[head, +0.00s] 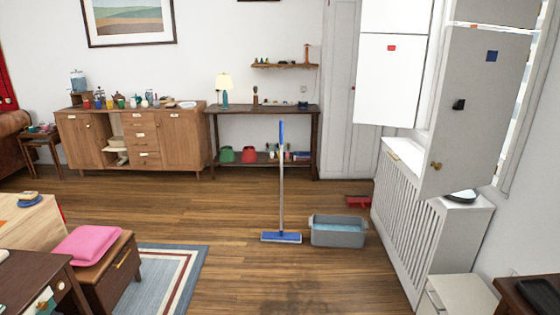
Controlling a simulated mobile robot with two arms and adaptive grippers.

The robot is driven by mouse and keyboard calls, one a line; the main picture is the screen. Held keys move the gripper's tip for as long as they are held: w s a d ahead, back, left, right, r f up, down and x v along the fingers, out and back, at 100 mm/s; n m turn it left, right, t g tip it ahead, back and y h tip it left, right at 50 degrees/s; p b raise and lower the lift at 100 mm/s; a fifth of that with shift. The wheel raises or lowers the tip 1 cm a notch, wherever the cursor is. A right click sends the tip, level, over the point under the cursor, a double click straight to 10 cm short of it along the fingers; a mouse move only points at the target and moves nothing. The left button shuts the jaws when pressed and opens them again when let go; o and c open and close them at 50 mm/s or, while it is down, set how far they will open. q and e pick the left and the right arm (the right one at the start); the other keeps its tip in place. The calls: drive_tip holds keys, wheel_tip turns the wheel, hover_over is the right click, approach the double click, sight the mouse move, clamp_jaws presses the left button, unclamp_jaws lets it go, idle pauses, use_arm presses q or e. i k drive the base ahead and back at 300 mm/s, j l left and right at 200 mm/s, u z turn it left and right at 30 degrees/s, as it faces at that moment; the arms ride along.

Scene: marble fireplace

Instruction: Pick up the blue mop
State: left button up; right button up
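The blue mop (281,190) stands upright on the wooden floor in the middle of the head view. It has a blue grip at the top, a thin silver handle and a flat blue head (281,237) resting on the floor. A grey bucket (338,238) with blue water or lining inside stands just right of the mop head. Neither my left nor my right gripper shows in this view.
A narrow dark table (262,110) and a wooden sideboard (180,152) stand along the back wall. A white radiator cover (407,210) is at the right. A bench with a pink cushion (87,243) and a rug (165,280) are at the left. Floor before the mop is clear.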

sight(281, 236)
drive_tip(key=i, duration=3.45)
